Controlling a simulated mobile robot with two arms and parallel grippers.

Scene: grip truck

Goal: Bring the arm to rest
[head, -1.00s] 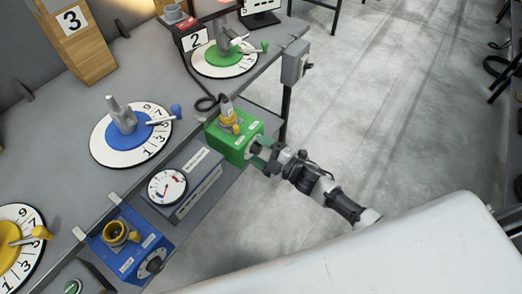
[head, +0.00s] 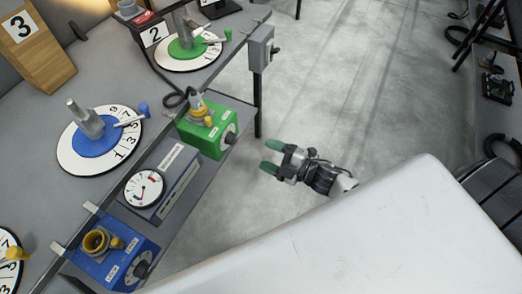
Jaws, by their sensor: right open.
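My right gripper (head: 271,156) is open and empty, with green fingertips pointing left. It hangs over the bare floor, apart from the green box (head: 208,139) to its left. The green box has a black knob on its front face and a yellow and grey fitting on top. My right forearm is partly hidden behind the white surface in the foreground. My left gripper is not in view.
The workbench (head: 45,112) on the left carries a blue dial (head: 97,141), a green dial (head: 188,48), a gauge box (head: 160,185) and a blue box (head: 112,257). A grey switch box (head: 260,48) stands on a post. The floor (head: 370,90) right of the bench is clear.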

